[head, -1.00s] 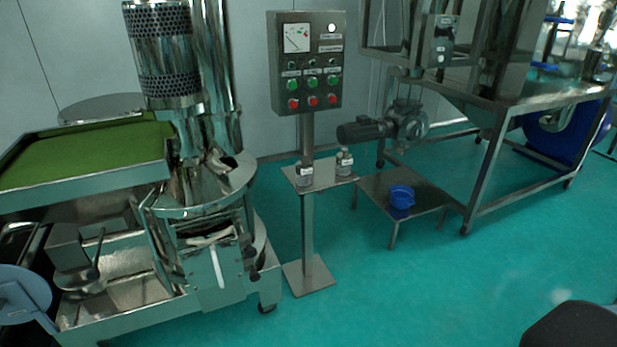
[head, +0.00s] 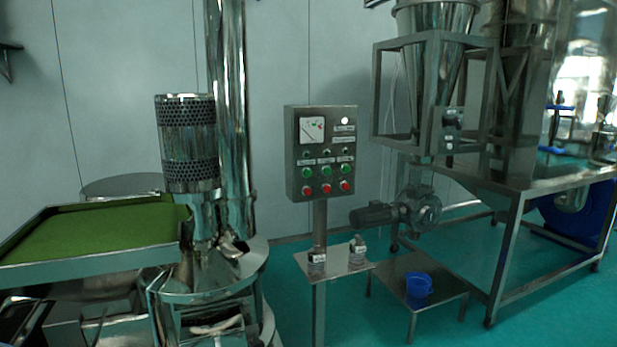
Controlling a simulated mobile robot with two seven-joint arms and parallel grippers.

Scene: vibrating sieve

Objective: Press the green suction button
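The control box (head: 321,150) is a grey metal panel on a post, near the middle of the head view. It has a row of green buttons, left (head: 306,172), middle (head: 326,170) and right (head: 346,168). A row of red buttons (head: 326,188) sits below them. The labels are too small to read, so I cannot tell which green button is the suction one. Nothing touches the panel or hides its buttons. Neither of my grippers shows in the head view.
A small shelf (head: 335,266) on the post below the box holds two small jars (head: 357,247). A steel machine with a green tray (head: 90,262) stands at the left. A low table with a blue bowl (head: 418,285) and a steel frame (head: 510,250) stand at the right.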

